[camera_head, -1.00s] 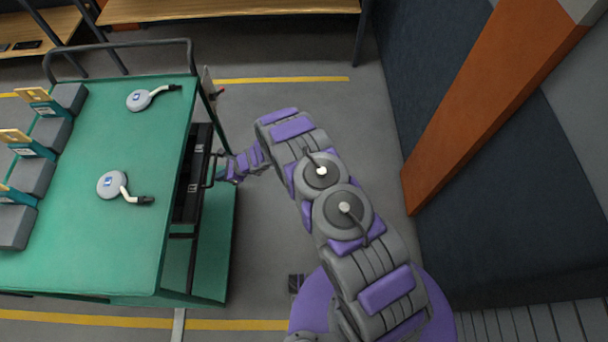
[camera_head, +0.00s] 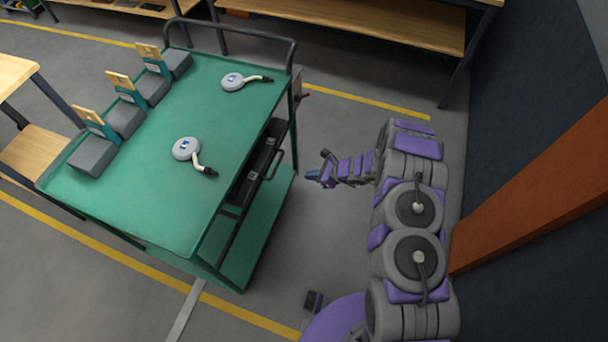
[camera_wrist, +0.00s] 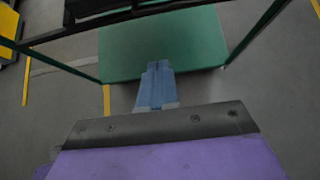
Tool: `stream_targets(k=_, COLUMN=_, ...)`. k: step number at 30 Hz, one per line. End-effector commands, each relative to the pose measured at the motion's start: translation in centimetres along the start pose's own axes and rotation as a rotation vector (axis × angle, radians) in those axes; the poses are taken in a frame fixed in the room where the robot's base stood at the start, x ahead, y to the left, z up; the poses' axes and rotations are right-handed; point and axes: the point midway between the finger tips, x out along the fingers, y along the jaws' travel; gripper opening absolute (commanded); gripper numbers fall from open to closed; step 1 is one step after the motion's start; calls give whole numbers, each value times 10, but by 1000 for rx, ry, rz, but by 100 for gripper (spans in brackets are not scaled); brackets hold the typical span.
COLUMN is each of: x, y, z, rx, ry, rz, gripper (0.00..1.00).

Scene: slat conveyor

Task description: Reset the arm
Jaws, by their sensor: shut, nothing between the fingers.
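My arm is purple and grey and folds along the right side of the head view. My gripper (camera_head: 313,176) is shut and empty, with blue fingertips pointing left toward the green cart (camera_head: 120,193). A gap of bare floor separates it from the cart's side. In the wrist view the blue fingers of my gripper (camera_wrist: 154,86) are together over the cart's lower green shelf (camera_wrist: 195,45), with nothing between them.
Two grey round devices (camera_head: 187,149) and several grey blocks (camera_head: 92,156) rest on the cart top. A dark drawer with a handle (camera_head: 272,165) faces my gripper. An orange beam (camera_head: 540,190) and dark wall stand close at right. Wooden benches (camera_head: 360,22) are behind.

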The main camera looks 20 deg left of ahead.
Motion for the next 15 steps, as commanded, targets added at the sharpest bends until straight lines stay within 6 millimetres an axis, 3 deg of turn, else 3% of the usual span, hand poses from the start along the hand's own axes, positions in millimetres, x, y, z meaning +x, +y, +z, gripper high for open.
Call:
stream_targets(k=11, x=-7, y=1, z=1, rx=-3, ry=-2, rz=3, gripper=0)
stream_targets(k=15, x=-21, y=0, z=20, rx=-48, ry=-21, rz=15, gripper=0)
